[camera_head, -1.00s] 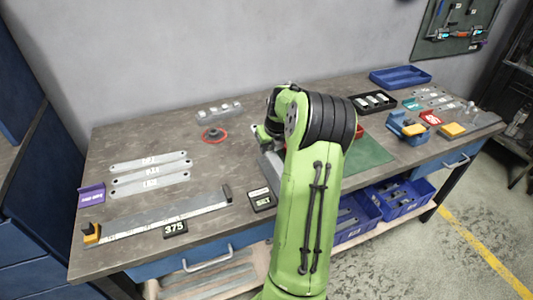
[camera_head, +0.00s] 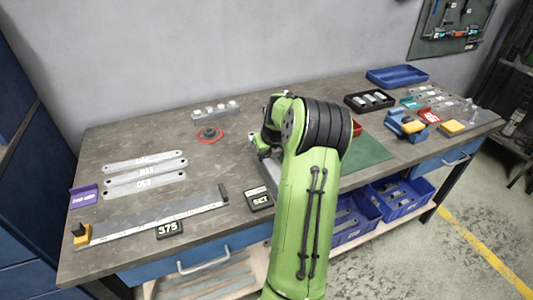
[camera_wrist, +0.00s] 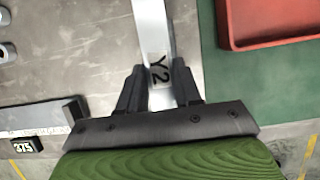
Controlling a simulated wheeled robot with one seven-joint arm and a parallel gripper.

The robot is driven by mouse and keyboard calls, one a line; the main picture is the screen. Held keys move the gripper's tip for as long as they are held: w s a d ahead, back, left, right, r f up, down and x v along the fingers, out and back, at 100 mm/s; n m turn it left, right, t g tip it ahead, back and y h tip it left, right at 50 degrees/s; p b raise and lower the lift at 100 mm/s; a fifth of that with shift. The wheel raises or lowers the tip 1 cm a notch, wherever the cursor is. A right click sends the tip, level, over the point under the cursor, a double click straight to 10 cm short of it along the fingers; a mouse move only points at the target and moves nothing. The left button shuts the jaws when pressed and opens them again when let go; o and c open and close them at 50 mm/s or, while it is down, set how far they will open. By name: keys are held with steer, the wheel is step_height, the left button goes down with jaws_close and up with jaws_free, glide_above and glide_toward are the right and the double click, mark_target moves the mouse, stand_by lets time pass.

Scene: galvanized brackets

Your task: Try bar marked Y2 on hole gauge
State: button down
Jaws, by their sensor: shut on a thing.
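The bar marked Y2 (camera_wrist: 151,30) is a pale metal strip with black letters on a light label. In the wrist view it runs from between my fingers up to the top edge. My gripper (camera_wrist: 160,90) is shut on its labelled end. I cannot tell for sure which thing is the hole gauge. A grey block with several short pegs (camera_head: 215,110) stands at the back, and a dark round piece in a red ring (camera_head: 209,134) lies in front of it.
Several flat bars (camera_head: 146,171) lie at left, behind a long ruler fixture (camera_head: 150,222) with a 375 display (camera_head: 168,229). A SET box (camera_head: 259,199) stands near the front edge. A green mat (camera_head: 368,154) lies right of my arm. A red tray (camera_wrist: 265,40) shows in the wrist view.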

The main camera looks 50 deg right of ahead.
steer(key=shift+f+b, duration=1.05)
steer(key=shift+f, duration=0.45)
stand_by(1.8)
steer(key=c, duration=0.7)
jaws_free()
steer(key=p+v, duration=0.4)
steer(key=v, duration=1.2)
steer(key=shift+f, duration=0.1)
